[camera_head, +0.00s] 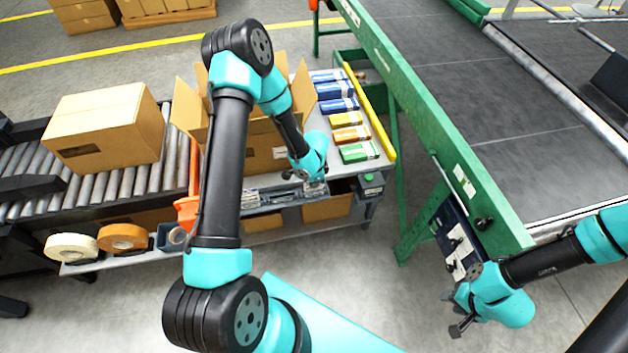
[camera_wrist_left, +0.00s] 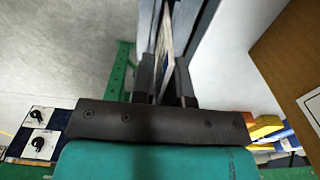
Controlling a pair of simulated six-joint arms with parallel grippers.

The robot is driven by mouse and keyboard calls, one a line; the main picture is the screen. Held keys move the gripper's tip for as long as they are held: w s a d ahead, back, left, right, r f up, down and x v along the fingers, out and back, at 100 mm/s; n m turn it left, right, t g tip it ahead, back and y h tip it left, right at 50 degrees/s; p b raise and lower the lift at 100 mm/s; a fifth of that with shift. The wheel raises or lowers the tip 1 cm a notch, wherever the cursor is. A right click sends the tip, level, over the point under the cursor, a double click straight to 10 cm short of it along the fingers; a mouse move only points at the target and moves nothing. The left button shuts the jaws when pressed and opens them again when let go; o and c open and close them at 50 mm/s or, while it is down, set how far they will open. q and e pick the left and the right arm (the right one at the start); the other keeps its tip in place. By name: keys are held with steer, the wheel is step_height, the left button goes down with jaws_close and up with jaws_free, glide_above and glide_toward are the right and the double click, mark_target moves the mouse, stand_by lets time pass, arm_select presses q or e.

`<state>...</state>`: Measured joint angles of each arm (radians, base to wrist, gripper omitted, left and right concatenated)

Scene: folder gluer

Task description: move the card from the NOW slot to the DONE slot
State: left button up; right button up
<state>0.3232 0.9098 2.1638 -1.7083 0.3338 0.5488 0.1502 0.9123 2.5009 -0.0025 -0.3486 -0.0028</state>
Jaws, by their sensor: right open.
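My left gripper (camera_head: 312,184) points down at the front edge of the packing table. In the left wrist view its two dark fingers (camera_wrist_left: 165,85) stand apart on either side of a thin, pale card-like piece (camera_wrist_left: 166,45), seen nearly edge-on. I cannot tell whether the fingers press on it. Dark upright walls stand close to the piece. Grey holders (camera_head: 283,192) run along the table's front edge; the NOW and DONE labels are not readable. My right gripper (camera_head: 458,312) is open and empty beside the green machine frame, below a dark control panel.
An open carton (camera_head: 262,150) stands behind my left gripper. Blue, yellow and green packs (camera_head: 358,151) lie to its right. A closed carton (camera_head: 105,125) sits on the roller conveyor (camera_head: 85,190). The control panel (camera_head: 456,240) hangs on the green frame (camera_head: 425,125). Tape rolls (camera_head: 122,238) lie at lower left.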

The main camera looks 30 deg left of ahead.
arm_select(q)
steer(key=o, duration=0.3)
steer(key=shift+r, duration=0.15)
step_height(320, 180, up, 17)
stand_by(1.0)
stand_by(0.8)
steer(key=s+d+f+n+h, duration=0.2)
steer(key=s+d+f+n, duration=0.3)
steer(key=s+f, duration=0.2)
steer(key=s+d+f+n+h, duration=0.1)
steer(key=s+d+f+n, duration=0.3)
steer(key=s+f+n, duration=0.2)
steer(key=s+f, duration=0.2)
steer(key=s, duration=0.2)
steer(key=shift+d+f+t+h, duration=0.25)
steer(key=shift+d+t+h, duration=0.15)
steer(key=shift+s, duration=0.1)
